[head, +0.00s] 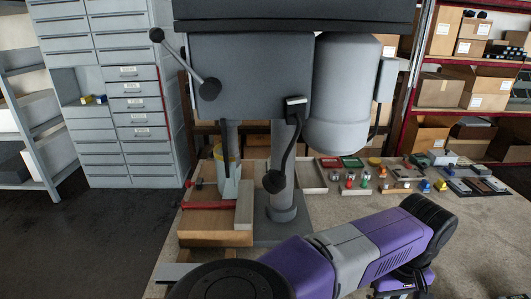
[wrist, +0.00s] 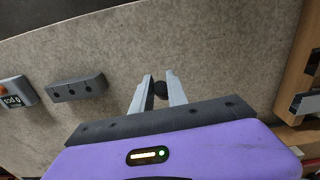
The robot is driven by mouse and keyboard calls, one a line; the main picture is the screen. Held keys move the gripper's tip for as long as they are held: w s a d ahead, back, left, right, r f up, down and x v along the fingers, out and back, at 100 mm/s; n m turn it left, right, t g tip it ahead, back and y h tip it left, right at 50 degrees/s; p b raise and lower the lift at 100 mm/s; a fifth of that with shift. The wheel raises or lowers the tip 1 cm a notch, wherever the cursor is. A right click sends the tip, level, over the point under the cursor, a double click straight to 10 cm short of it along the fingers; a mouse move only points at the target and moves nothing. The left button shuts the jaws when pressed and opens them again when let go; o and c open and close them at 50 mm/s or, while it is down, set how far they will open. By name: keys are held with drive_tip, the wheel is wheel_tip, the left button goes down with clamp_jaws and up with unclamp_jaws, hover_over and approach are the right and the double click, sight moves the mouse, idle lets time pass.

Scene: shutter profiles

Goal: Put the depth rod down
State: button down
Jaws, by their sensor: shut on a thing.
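In the wrist view my gripper (wrist: 159,80) points down over the bench top, its two grey fingers closed on a small dark round piece, the depth rod (wrist: 161,89), seen nearly end-on. Its length is hidden, and I cannot tell whether its lower end touches the bench. In the head view my purple arm reaches right, and the fingers and rod are not visible there.
A grey drill press (head: 250,75) stands over a wooden block with a red-handled clamp (head: 210,207). Several small coloured parts and trays (head: 365,175) lie at the back right of the bench (head: 330,205). In the wrist view bare bench surrounds the fingers; a wooden edge (wrist: 300,60) is at right.

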drive_tip(key=a+f+m+b, duration=0.3)
drive_tip(key=a+f+m, duration=0.1)
drive_tip(key=a+f, duration=0.1)
drive_tip(key=shift+w+a, duration=0.35)
drive_tip(key=shift+w, duration=0.1)
drive_tip(key=shift+r, duration=0.1)
